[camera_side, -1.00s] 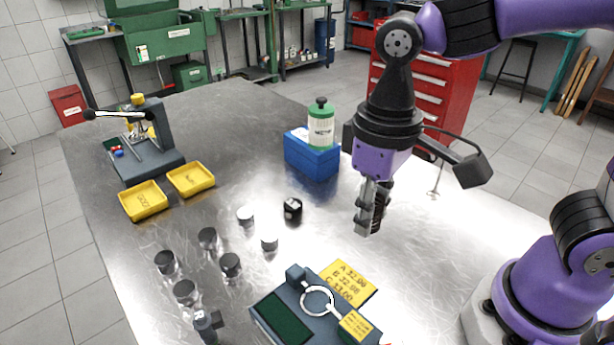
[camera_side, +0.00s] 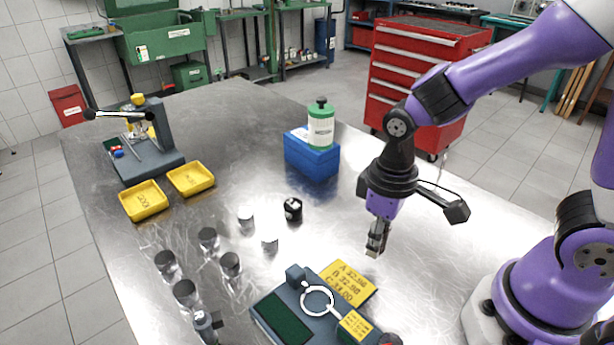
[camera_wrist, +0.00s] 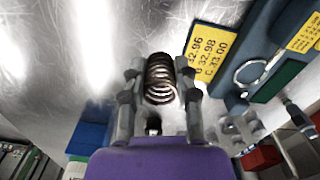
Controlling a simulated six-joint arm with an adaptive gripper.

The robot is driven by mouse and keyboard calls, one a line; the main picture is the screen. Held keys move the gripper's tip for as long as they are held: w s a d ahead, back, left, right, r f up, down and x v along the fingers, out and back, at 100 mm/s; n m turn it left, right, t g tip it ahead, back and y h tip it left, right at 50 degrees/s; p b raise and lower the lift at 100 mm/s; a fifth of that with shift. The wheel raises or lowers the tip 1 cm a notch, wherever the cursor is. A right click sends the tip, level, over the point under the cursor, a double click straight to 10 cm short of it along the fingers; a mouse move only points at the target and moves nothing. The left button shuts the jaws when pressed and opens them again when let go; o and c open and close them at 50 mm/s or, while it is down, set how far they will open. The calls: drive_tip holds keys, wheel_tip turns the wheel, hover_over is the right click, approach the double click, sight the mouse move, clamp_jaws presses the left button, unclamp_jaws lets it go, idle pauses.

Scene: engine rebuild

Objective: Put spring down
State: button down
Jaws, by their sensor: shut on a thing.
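My gripper (camera_side: 376,244) points down above the right part of the metal table, behind and to the right of the yellow number card. In the wrist view, the dark coil spring (camera_wrist: 160,79) sits between the two fingers of my gripper (camera_wrist: 158,88), which are shut on it. In the side view the spring is mostly hidden by the fingers. Its height above the table is hard to tell.
A yellow number card (camera_side: 347,283) and a dark gauge fixture (camera_side: 283,316) with a ring stand near the front. A blue box (camera_side: 312,158) bears a green-white bottle (camera_side: 320,127). Two yellow trays (camera_side: 191,179) and several dark-topped cylinders (camera_side: 230,264) stand to the left.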

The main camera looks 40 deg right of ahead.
sight(373, 265)
drive_tip(key=shift+f, duration=1.95)
drive_tip(key=c, duration=0.6)
unclamp_jaws()
drive_tip(key=shift+f, duration=0.1)
wheel_tip(373, 265, up, 12)
drive_tip(key=shift+o, duration=0.2)
drive_tip(key=s+d+r+m+t, duration=0.1)
drive_tip(key=d+r+m+t, duration=0.1)
drive_tip(key=d+r+t, duration=0.3)
drive_tip(key=shift+s+m+t, duration=0.3)
drive_tip(key=shift+m, duration=0.1)
